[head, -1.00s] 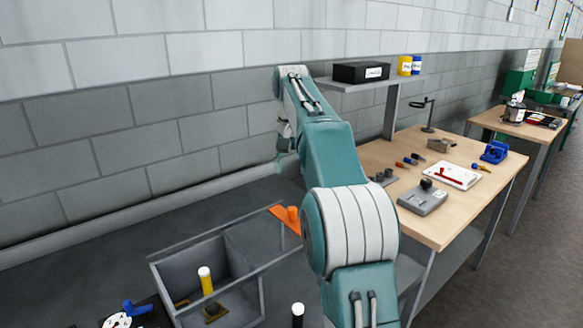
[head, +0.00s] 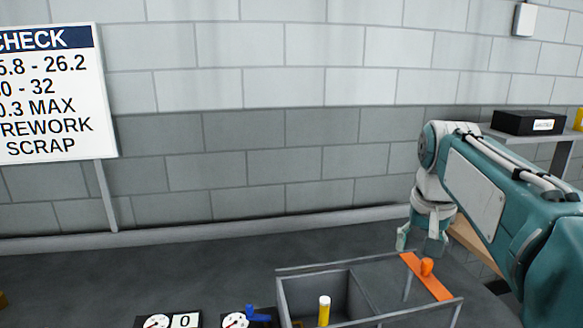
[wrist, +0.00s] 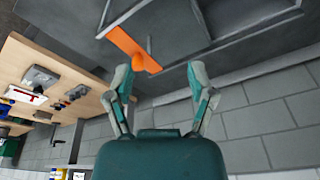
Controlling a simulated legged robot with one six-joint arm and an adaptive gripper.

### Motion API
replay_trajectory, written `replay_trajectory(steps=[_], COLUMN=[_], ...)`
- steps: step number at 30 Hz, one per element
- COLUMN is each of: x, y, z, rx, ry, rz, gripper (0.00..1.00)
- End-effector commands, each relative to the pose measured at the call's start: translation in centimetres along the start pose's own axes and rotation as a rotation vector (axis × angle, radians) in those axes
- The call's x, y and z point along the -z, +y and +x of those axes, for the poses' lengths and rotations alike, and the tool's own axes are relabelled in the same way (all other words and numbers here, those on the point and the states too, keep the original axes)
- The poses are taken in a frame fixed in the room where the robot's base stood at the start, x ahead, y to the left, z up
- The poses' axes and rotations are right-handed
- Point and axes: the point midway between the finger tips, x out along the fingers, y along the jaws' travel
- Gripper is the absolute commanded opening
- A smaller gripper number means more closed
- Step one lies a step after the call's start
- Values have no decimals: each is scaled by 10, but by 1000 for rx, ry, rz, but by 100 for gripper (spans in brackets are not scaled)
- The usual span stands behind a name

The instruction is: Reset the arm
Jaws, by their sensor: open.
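My teal arm reaches in from the right edge of the head view, with my gripper (head: 423,243) hanging down at its end. My gripper also shows in the wrist view (wrist: 159,78), its two fingers spread apart with nothing between them. An orange strip with a knob (head: 427,276) lies on the right part of a grey bin with clear panels (head: 375,290). In the head view my gripper is just above and behind the strip. In the wrist view the orange strip (wrist: 128,43) lies beyond the fingertips, apart from them.
A yellow cylinder with a white top (head: 324,310) stands in the bin. Dial gauges (head: 236,320) sit to its left. A sign board (head: 45,95) stands at the far left. A wooden bench (wrist: 45,75) with tools is at left in the wrist view. A shelf holds a black box (head: 528,123).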

Motion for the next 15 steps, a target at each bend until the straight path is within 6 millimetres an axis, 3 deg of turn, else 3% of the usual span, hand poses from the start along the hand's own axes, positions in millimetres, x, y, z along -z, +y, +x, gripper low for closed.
replay_trajectory(steps=[1, 8, 15], x=[-17, -83, -152], y=[-2, -8, -7], z=[-2, 10, 37], rx=[6, 30, 55], ry=[20, 99, 185], rz=[-22, -120, -220], gripper=[71, 71, 71])
